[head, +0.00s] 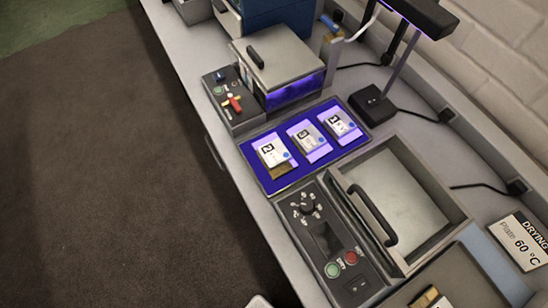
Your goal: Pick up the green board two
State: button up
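A card-like piece marked 2 (272,152) lies at the left end of a blue tray (262,181). Its top is pale with a blue dot, and a brownish-gold edge shows below it. It does not look clearly green under the violet light. Beside it on the same tray lie a piece marked 3 (307,139) and a piece marked 1 (338,125). My gripper is not clearly in view. A small pale shape at the bottom edge is too cut off to identify.
A metal box with a handle (280,58) and violet-lit front stands behind the tray. A lidded device with a large handle (372,214) and button panel (325,240) stands in front. A lamp base (372,105) is close right. The floor left of the bench is clear.

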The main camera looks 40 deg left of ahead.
aim_at(276, 160)
jog(key=k+j+u, duration=0.1)
jog(key=j+u, duration=0.4)
jog(key=j, duration=0.7)
jog(key=i+j+u, duration=0.1)
jog(key=j+u, duration=0.4)
jog(key=j, duration=0.65)
